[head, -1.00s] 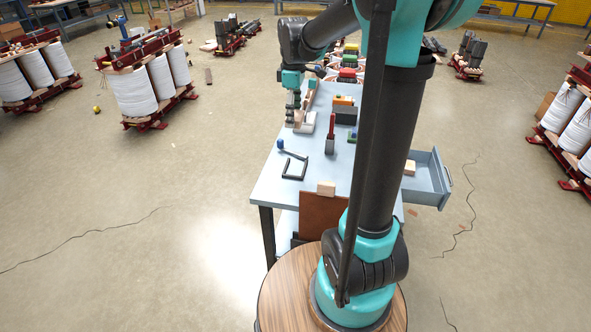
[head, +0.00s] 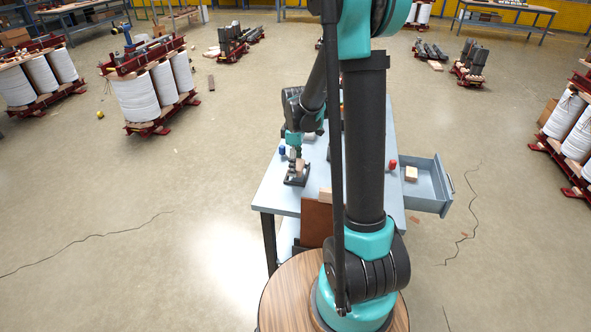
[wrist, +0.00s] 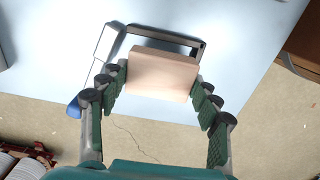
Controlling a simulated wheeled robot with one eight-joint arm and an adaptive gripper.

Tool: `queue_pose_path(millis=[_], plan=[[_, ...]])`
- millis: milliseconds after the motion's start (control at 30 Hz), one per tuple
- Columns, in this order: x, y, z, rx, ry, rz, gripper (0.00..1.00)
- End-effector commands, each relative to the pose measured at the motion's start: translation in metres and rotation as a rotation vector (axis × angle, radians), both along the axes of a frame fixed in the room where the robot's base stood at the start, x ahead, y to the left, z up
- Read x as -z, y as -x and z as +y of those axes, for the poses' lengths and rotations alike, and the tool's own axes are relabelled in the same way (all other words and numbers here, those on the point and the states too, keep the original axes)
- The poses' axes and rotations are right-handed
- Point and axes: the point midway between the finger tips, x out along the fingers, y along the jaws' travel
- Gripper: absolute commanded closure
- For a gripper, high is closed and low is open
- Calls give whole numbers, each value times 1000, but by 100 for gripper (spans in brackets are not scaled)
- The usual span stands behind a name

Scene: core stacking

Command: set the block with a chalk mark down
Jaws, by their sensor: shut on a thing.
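My gripper (wrist: 160,88) is shut on a plain pale wooden block (wrist: 162,72), with a finger on each side. No chalk mark can be made out on the faces I see. In the head view my gripper (head: 296,158) and the block (head: 300,166) are over the left part of the blue-grey table (head: 270,198). A dark open frame (head: 297,180) lies on the table below or just beyond the block; it shows partly hidden behind the block in the wrist view (wrist: 190,44). The gap between block and frame cannot be told.
A blue knob-like thing (head: 282,149) is close left of my gripper. A brown board (head: 315,222) stands at the near table edge. An open drawer (head: 430,188) at right holds a pale block (head: 411,174). A red thing (head: 393,164) is near the drawer. My arm hides the table's middle.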

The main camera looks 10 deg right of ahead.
Motion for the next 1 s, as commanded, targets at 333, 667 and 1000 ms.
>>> queue_pose_path(millis=[333, 667, 1000], plan=[[27, 0, 0, 0, 0, 0, 75], [32, -1, -1, 0, 2, -2, 89], [33, -1, -1, 1, 1, -3, 16]])
